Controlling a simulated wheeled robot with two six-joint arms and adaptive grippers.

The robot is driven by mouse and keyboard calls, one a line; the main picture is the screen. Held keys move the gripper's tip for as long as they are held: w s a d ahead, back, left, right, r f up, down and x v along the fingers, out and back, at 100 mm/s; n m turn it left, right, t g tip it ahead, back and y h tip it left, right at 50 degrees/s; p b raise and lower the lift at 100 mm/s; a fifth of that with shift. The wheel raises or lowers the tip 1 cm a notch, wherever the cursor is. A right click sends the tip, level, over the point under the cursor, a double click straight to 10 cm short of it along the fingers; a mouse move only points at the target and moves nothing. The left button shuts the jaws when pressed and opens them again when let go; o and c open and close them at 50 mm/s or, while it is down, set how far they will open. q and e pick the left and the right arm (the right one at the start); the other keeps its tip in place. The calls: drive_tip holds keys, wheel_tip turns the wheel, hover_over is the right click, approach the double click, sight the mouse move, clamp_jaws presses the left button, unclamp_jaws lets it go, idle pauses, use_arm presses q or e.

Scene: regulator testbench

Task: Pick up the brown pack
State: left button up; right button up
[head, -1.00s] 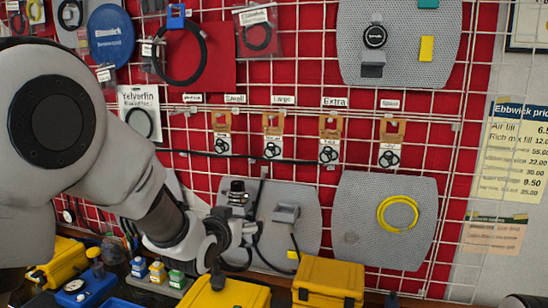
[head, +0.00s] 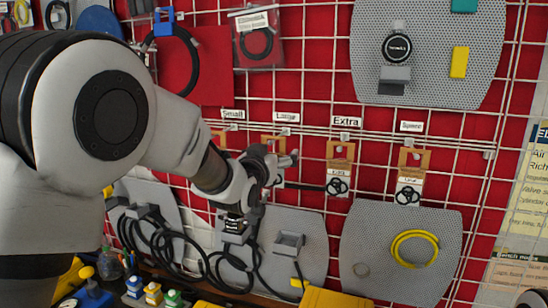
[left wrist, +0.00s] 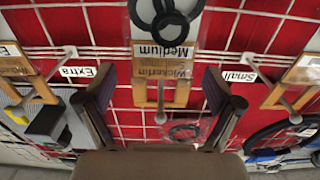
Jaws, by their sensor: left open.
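Several brown packs with black rings hang in a row on the red wall grid. One hangs under the Extra label (head: 340,170) and one under the rightmost label (head: 411,176). The one under the Large label is mostly hidden behind my left gripper (head: 283,168). In the left wrist view a brown pack marked Medium (left wrist: 180,88) hangs between the Extra and Small labels, its black rings at the top edge. My left gripper (left wrist: 160,105) is open, with its fingers on either side of this pack. I cannot tell whether they touch it. My right gripper is not in view.
Grey perforated boards flank the row, one with a yellow coil (head: 414,248) below right, one with a black round gauge (head: 396,48) above. Black hoses (head: 160,240) hang below my left arm. A yellow case (head: 335,299) stands at the bottom.

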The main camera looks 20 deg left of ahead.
use_arm(q)
drive_tip(key=shift+w+f, duration=0.25)
drive_tip(key=shift+w, duration=0.25)
drive_tip(key=shift+w+f, duration=0.25)
drive_tip(key=shift+w, duration=0.2)
drive_tip(key=shift+s+a+r, duration=0.1)
drive_tip(key=shift+s+r, duration=0.2)
drive_tip(key=shift+s, duration=0.2)
drive_tip(key=shift+s+a+r, duration=0.1)
drive_tip(key=shift+s+r, duration=0.15)
drive_tip(key=shift+s, duration=0.25)
drive_tip(key=c, duration=1)
drive_tip(key=shift+w+d+f, duration=0.15)
drive_tip(key=shift+w+f, duration=0.1)
drive_tip(key=shift+w, duration=0.25)
drive_tip(key=shift+c, duration=0.2)
drive_tip(key=shift+r, duration=0.1)
